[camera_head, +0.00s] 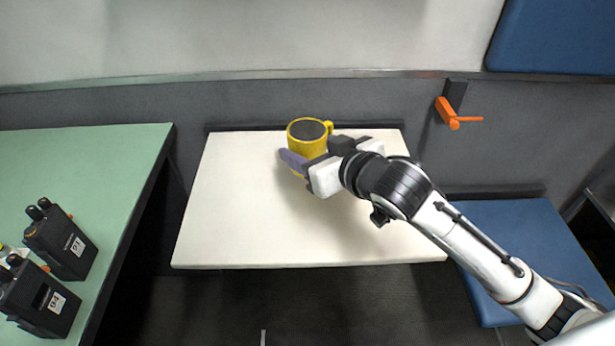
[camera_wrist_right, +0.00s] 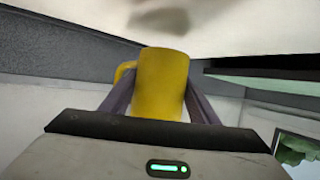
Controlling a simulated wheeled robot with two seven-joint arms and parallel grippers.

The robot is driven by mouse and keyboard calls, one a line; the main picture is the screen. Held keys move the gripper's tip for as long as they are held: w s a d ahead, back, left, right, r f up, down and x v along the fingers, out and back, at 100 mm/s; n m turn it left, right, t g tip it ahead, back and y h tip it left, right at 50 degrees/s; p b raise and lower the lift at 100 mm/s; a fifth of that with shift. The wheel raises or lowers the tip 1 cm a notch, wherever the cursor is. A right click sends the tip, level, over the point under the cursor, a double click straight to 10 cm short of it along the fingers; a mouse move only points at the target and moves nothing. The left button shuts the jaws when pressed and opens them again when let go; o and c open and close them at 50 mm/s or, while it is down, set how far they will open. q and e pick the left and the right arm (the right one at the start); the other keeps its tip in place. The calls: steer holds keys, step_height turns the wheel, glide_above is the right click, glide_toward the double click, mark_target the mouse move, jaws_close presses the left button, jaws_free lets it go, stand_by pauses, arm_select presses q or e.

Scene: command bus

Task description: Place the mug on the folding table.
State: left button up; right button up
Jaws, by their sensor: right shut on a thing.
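The yellow mug (camera_head: 308,146) is upright over the back part of the white folding table (camera_head: 235,220), its dark inside facing up and its handle to the right. My right gripper (camera_head: 311,155) has its purple fingers on either side of the mug and is shut on it. In the right wrist view the mug (camera_wrist_right: 160,85) sits between the two fingers (camera_wrist_right: 160,100), with the handle at the left. A soft shadow lies on the pale tabletop (camera_wrist_right: 260,25) near the mug. I cannot tell surely whether the mug's base touches the top. My left gripper is out of view.
A green table (camera_head: 100,165) with black radios (camera_head: 60,240) stands at the left, apart from the folding table. An orange handle (camera_head: 447,112) is on the wall at the right. A blue seat (camera_head: 530,230) is at the right. The tabletop's front and left are clear.

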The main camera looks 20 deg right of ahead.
step_height(320, 180, down, 5)
steer(key=shift+r+b, duration=0.1)
steer(key=shift+b, duration=0.5)
steer(key=shift+f, duration=0.3)
steer(key=shift+f, duration=0.2)
steer(key=o, duration=1.2)
steer(key=shift+o, duration=0.2)
